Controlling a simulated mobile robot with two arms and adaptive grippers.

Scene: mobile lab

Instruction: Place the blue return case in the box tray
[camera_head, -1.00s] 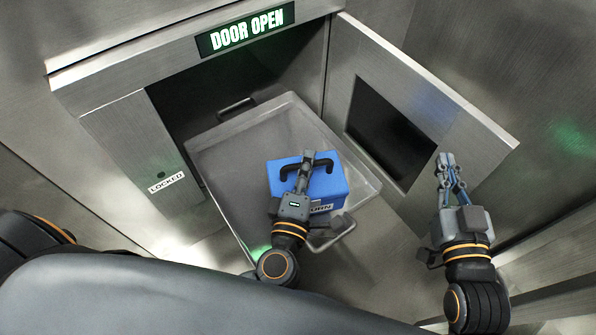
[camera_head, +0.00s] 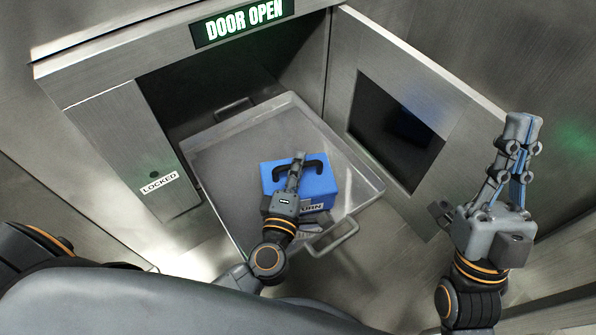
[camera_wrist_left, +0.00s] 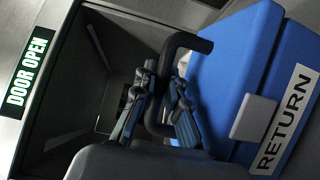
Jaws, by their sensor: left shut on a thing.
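The blue return case (camera_head: 317,190) has a black handle and a white label reading RETURN. In the head view it is over the metal box tray (camera_head: 220,160), inside its rim and toward the front right; I cannot tell if it touches the tray floor. My left gripper (camera_head: 297,166) is shut on the handle. The left wrist view shows its fingers (camera_wrist_left: 160,105) around the black handle (camera_wrist_left: 190,43), with the case (camera_wrist_left: 235,65) beside them. My right gripper (camera_head: 523,125) is raised at the right, empty, with its fingers together.
The tray extends from an open hatch under a DOOR OPEN sign (camera_head: 243,20). The open door (camera_head: 465,110) with a dark window stands right of the tray. A panel marked LOCKED (camera_head: 160,183) is at the left. The tray's left and back areas are clear.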

